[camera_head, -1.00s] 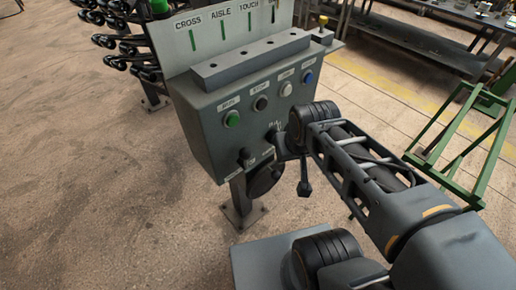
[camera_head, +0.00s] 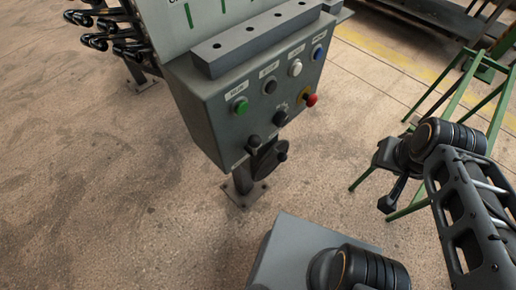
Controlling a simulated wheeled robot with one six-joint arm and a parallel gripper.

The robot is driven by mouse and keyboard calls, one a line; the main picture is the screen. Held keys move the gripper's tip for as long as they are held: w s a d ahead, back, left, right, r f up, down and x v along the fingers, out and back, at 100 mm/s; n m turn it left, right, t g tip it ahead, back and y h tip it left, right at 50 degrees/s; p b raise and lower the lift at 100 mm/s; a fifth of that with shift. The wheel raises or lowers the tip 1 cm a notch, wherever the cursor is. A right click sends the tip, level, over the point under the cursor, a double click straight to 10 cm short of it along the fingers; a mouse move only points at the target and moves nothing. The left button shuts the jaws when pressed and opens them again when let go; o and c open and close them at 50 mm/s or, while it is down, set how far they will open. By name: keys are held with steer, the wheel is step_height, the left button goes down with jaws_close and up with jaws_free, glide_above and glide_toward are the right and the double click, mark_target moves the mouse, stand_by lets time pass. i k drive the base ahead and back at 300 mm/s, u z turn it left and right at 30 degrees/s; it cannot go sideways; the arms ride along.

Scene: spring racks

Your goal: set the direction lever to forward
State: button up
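The grey control box (camera_head: 215,120) stands on a post left of centre. A short lever with a black ball knob (camera_head: 253,142), likely the direction lever, sticks out low on its front face. The labels beside it are too small to read, so its setting cannot be told. My gripper (camera_head: 388,204) hangs well to the right of the box, apart from it and pointing down. It is small and dark, and whether its fingers are open cannot be made out.
The box carries a green button (camera_head: 240,105), a black selector (camera_head: 280,118), a red mushroom button (camera_head: 311,99) and a dark handwheel (camera_head: 268,160) below. A green frame (camera_head: 440,125) stands behind my arm. Black hooked parts (camera_head: 100,30) stick out at upper left.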

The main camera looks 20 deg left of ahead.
mark_target(254, 141)
steer(key=u, duration=0.05)
steer(key=k, duration=0.9)
steer(key=u, duration=1.35)
